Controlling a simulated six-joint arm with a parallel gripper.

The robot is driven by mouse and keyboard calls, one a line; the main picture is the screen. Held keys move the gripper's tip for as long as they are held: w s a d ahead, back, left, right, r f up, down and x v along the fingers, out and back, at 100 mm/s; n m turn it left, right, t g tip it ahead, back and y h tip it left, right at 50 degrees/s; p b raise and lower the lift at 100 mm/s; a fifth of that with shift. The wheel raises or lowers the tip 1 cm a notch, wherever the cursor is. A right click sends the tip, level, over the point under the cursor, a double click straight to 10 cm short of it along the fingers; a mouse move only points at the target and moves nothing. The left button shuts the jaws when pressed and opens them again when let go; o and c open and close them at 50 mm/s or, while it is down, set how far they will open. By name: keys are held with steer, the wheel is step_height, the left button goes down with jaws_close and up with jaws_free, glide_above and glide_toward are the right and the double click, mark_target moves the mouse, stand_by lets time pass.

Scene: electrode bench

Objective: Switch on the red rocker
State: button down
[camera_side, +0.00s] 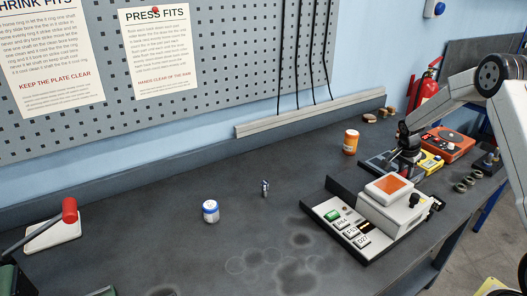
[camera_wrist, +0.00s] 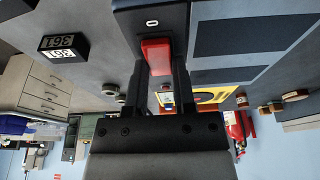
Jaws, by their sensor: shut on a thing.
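The red rocker (camera_wrist: 156,52) stands out from a dark panel (camera_wrist: 125,18) in the wrist view, with a white 0 mark just beyond its far end. My gripper (camera_wrist: 160,68) has its two dark fingers on either side of the rocker and is shut on it. Which way the rocker is tipped I cannot tell. In the side view my gripper (camera_side: 408,150) reaches down at the dark box (camera_side: 376,158) on the right of the bench. The rocker is hidden there.
A yellow device (camera_side: 431,162) and an orange-red unit (camera_side: 447,144) stand close behind. A pale device with a green rocker (camera_side: 333,215) stands in front. An orange bottle (camera_side: 351,141) is to the left. The bench's left-middle is mostly clear.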

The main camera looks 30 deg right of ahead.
mark_target(404, 174)
steer(key=shift+d+y, duration=0.15)
steer(key=shift+y, duration=0.25)
steer(key=shift+d+y, duration=0.1)
steer(key=shift+y, duration=0.4)
steer(key=shift+c, duration=2.2)
jaws_free()
steer(key=shift+a+r, duration=0.2)
steer(key=shift+r, duration=1.75)
steer(key=shift+a+r, duration=0.2)
steer(key=shift+r, duration=1.7)
